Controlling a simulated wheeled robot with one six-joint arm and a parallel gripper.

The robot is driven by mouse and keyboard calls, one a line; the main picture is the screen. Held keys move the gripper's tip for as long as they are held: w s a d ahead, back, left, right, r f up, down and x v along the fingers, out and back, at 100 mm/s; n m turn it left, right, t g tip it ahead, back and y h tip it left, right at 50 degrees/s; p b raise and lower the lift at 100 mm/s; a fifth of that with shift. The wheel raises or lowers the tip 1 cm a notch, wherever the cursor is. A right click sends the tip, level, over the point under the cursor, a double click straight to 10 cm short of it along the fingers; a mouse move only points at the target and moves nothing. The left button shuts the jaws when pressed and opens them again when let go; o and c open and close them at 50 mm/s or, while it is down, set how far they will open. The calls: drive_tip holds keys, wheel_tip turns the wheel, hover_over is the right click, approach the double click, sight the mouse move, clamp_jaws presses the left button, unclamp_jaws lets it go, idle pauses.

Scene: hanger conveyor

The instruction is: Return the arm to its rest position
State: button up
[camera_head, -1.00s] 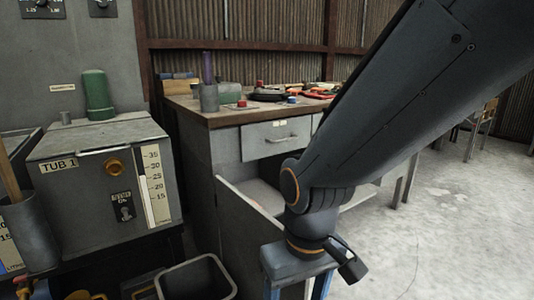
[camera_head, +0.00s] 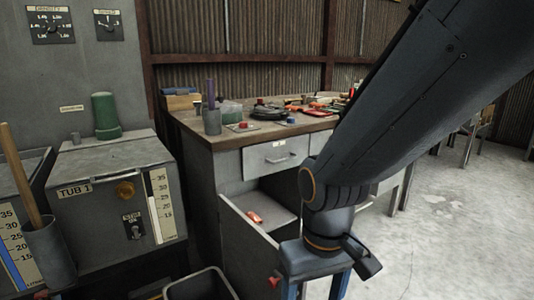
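My arm comes in from the upper right and bends down at its joint. My gripper (camera_head: 312,287) is at the bottom centre, pointing down, with two blue fingers that stand apart at the frame's lower edge. The gripper is in front of the workbench's open cabinet door (camera_head: 240,240).
The TUB 1 machine (camera_head: 110,190) and a dark bin (camera_head: 205,284) are at left. Clear floor (camera_head: 440,230) is at right.

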drive_tip(key=s+d+r+m+p, duration=0.1)
drive_tip(key=d+r+m+p, duration=0.2)
drive_tip(key=d+r+p, duration=0.8)
wheel_tip(320, 180, up, 2)
drive_tip(key=p, duration=0.3)
drive_tip(key=shift+s+r+m+p, duration=0.2)
drive_tip(key=shift+s+m+p, duration=0.1)
drive_tip(key=shift+s+p, duration=0.1)
drive_tip(key=shift+d, duration=0.1)
